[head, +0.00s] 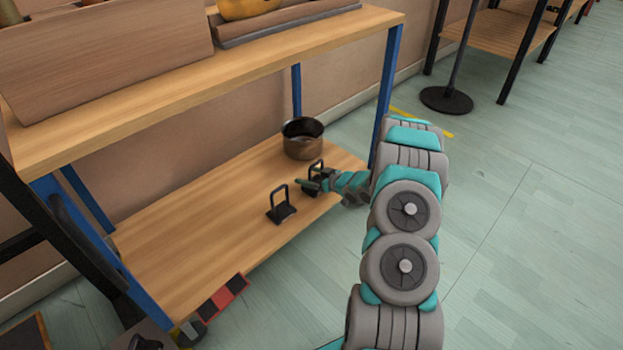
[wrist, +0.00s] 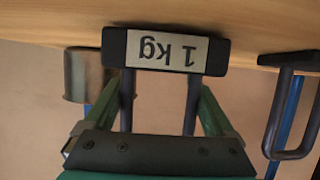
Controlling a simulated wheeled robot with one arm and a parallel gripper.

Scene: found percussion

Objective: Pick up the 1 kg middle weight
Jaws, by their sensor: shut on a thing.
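The 1 kg weight (head: 314,180) is a black block with a loop handle, near the right front of the lower shelf. In the wrist view its white "1 kg" label (wrist: 167,51) faces me upside down. My gripper (head: 303,183) is shut on its handle, with the green fingers (wrist: 158,95) at the handle's two uprights. I cannot tell whether the weight's base touches the shelf. A second black handled weight (head: 281,205) stands apart to the left; a similar black weight shows at the right of the wrist view (wrist: 292,100).
The wooden lower shelf (head: 190,235) has free room at left. A brown pot (head: 303,140) stands behind the weight. The upper shelf (head: 150,100) overhangs, and a blue post (head: 388,85) is at right. Another black handled object (head: 146,340) is partly visible at the bottom left.

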